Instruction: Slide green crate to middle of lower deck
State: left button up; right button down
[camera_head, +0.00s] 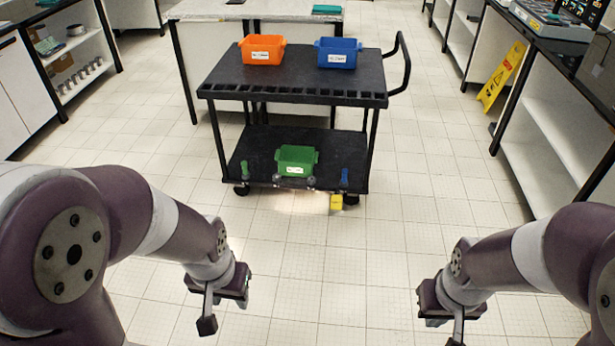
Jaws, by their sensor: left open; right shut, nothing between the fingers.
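The green crate (297,159), with a white label on its front, sits on the lower deck (256,143) of a black cart. It stands at the front part of that deck, around the middle from left to right. My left gripper (207,322) hangs over the floor at the lower left, well short of the cart, open and empty. My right gripper (457,338) hangs over the floor at the lower right, shut and empty; its fingertips are at the picture's bottom edge. Neither gripper touches the crate.
An orange crate (262,50) and a blue crate (338,53) stand on the cart's upper deck (290,80). Small items line the lower deck's front edge, including a green one (244,168) and a blue one (344,177). A yellow sign (501,77) leans at the right.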

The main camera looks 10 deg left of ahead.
aim_at(295, 160)
jog(key=i+j+z, duration=0.1)
jog(key=i, duration=0.4)
jog(key=i+j, duration=0.1)
jog(key=i, duration=0.4)
jog(key=i+j+z, duration=0.15)
jog(key=i, duration=0.3)
jog(key=i+j, duration=0.15)
jog(key=i, duration=0.35)
jog(key=i+j+z, duration=0.15)
jog(key=i, duration=0.3)
jog(key=i+j, duration=0.3)
jog(key=i, duration=0.2)
jog(key=l+z, duration=0.05)
